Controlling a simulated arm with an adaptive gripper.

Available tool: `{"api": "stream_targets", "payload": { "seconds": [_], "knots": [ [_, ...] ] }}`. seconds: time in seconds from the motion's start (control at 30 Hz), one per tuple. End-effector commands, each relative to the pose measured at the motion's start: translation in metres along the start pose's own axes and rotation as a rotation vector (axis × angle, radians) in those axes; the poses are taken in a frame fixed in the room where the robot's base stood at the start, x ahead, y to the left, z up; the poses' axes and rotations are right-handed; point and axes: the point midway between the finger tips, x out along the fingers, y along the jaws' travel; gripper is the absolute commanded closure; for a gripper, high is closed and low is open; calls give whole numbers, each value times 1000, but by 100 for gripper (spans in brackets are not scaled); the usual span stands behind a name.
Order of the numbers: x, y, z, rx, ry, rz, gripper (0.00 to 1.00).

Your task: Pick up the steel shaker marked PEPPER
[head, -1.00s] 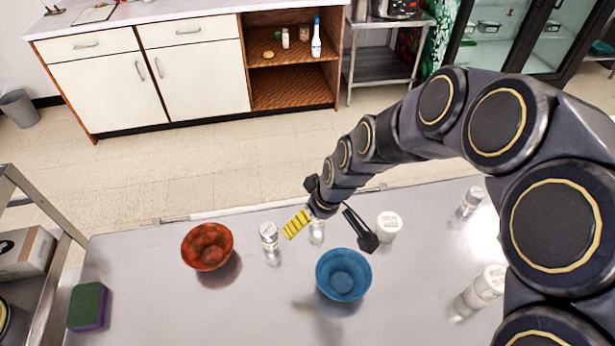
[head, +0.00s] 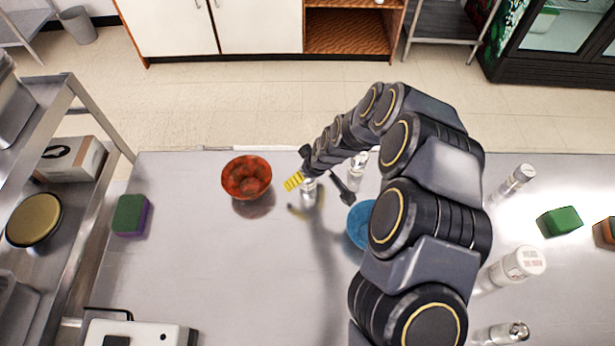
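My gripper (head: 318,187) is open, with a yellow-padded finger on the left and a black finger on the right. A small silvery shaker (head: 308,194) stands upright on the steel counter just below and between the spread fingers. The gripper hides its top, and I cannot tell whether they touch. Another shaker (head: 357,169) stands right of the gripper, close to my arm. More pale or silvery shakers stand at the right: one at the back (head: 514,182), a larger white-lidded one (head: 520,266) and a metal-topped one (head: 508,333). No PEPPER marking is readable.
A red bowl (head: 246,178) stands just left of the gripper. A blue bowl (head: 359,226) is partly hidden by my arm. A green-purple sponge (head: 130,215) lies left, and a green block (head: 559,222) right. The counter's left front (head: 220,270) is mostly clear.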

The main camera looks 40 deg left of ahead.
Motion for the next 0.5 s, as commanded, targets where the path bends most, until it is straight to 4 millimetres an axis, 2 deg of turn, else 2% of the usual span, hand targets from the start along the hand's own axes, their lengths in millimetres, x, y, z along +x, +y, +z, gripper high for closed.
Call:
{"api": "stream_targets", "payload": {
  "seconds": [0.13, 0.37, 0.4, 0.47, 0.5],
  "knots": [
    [10, -1, 2, -1, -4, -1, 23],
    [11, 0, 1, 0, -3, -1, 23],
    [10, 0, 1, 0, -3, 0, 33],
    [10, 0, 1, 0, -3, 0, 58],
    [10, 0, 1, 0, -3, 0, 75]
  ]
}}
